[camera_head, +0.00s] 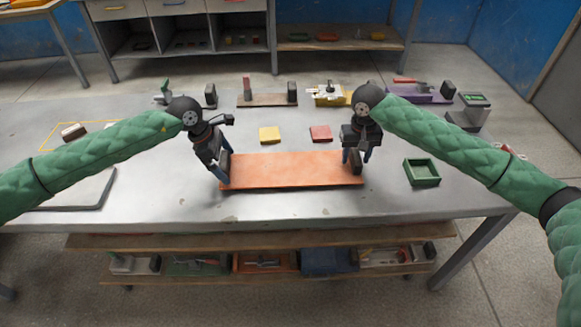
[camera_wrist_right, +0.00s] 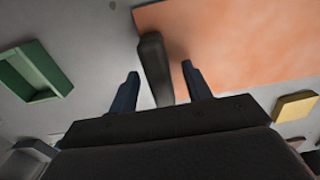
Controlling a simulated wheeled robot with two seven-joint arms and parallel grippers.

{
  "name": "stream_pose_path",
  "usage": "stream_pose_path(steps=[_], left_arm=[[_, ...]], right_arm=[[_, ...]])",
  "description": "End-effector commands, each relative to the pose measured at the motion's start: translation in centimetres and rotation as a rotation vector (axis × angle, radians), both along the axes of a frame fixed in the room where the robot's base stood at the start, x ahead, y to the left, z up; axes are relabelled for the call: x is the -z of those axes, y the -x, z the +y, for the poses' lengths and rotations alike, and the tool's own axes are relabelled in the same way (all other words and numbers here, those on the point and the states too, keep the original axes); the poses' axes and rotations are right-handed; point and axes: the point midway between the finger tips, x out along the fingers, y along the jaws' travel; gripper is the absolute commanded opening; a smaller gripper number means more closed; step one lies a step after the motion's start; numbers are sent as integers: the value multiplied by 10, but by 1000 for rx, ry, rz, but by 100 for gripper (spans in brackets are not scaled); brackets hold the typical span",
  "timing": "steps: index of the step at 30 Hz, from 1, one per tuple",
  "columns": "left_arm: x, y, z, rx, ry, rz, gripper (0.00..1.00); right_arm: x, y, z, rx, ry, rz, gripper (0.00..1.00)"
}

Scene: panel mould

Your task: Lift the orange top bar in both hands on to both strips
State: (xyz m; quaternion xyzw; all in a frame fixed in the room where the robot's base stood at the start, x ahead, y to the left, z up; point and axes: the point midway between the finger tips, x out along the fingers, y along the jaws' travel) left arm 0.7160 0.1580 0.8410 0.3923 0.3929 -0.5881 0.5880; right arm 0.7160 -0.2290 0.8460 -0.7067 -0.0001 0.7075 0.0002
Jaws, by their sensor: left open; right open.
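The orange top bar (camera_head: 290,171) lies flat on the table near its front edge, with a dark upright block at each end. My left gripper (camera_head: 221,168) is open at the bar's left end, by the left dark block. My right gripper (camera_head: 359,158) is open at the right end. In the right wrist view, the right dark block (camera_wrist_right: 155,68) stands between the spread fingers (camera_wrist_right: 160,74), at the edge of the orange bar (camera_wrist_right: 240,40). I cannot tell which things are the two strips.
A yellow block (camera_head: 270,135) and a red block (camera_head: 321,133) lie behind the bar. A green tray (camera_head: 422,172) stands to the right. A brown board (camera_head: 267,100), a yellow fixture (camera_head: 331,97) and a purple one (camera_head: 420,95) stand along the back.

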Motion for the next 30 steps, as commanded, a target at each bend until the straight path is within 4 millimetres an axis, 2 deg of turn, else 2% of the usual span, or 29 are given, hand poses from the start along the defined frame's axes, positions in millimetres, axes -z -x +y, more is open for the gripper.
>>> stream_pose_path(steps=[12, 19, 23, 30], left_arm=[[5, 0, -2, 0, -1, 0, 98], [5, 0, -2, 0, -1, 0, 53], [5, 0, -2, 0, -1, 0, 27], [4, 0, -2, 0, 0, -1, 27]], right_arm=[[6, 0, 0, 0, 1, 0, 47], [6, 0, 0, 0, 1, 0, 2], [5, 0, 0, 0, 1, 0, 0], [5, 0, 0, 0, 0, -1, 0]])
